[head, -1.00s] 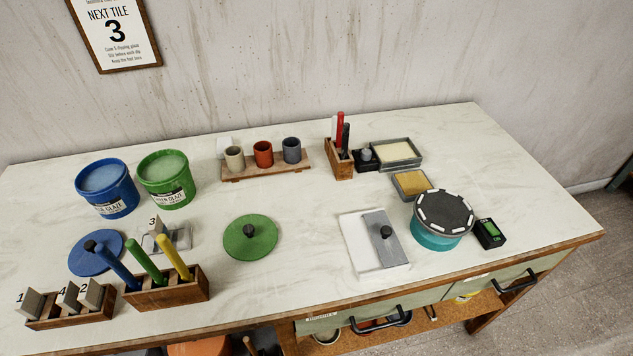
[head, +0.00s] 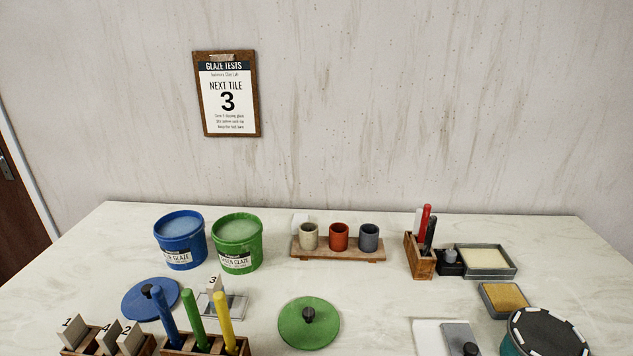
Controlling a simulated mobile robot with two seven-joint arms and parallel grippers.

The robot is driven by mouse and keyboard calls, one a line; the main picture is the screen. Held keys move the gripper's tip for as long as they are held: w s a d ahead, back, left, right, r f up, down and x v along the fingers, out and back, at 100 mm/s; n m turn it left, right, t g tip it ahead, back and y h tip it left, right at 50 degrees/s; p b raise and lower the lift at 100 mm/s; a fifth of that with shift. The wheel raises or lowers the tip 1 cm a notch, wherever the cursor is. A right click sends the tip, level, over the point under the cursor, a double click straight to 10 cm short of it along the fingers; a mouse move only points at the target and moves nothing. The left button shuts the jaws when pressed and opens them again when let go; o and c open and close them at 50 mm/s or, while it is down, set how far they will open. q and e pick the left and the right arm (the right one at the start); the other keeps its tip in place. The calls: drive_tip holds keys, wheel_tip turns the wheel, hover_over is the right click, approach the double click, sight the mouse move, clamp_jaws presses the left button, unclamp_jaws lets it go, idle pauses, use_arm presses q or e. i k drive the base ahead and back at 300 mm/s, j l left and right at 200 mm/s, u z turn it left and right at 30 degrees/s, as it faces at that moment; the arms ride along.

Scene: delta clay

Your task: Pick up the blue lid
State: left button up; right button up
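The blue lid (head: 137,301) lies flat on the table at the left, with a dark knob at its middle. A blue-handled tool in the wooden holder stands in front of its right side and hides a little of it. The open blue glaze bucket (head: 180,241) stands behind the lid, full of pale blue glaze. Neither of my grippers shows in the head view.
A green bucket (head: 237,244), a green lid (head: 309,323) and a tile stand with tile 3 (head: 222,303) are near the lid. A wooden tool holder (head: 203,347) and a tile rack (head: 108,344) stand in front. Cups stand on a board (head: 338,250) behind. The table between the green lid and the right-hand things is clear.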

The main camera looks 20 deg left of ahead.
sight(137, 305)
drive_tip(key=u, duration=1.4)
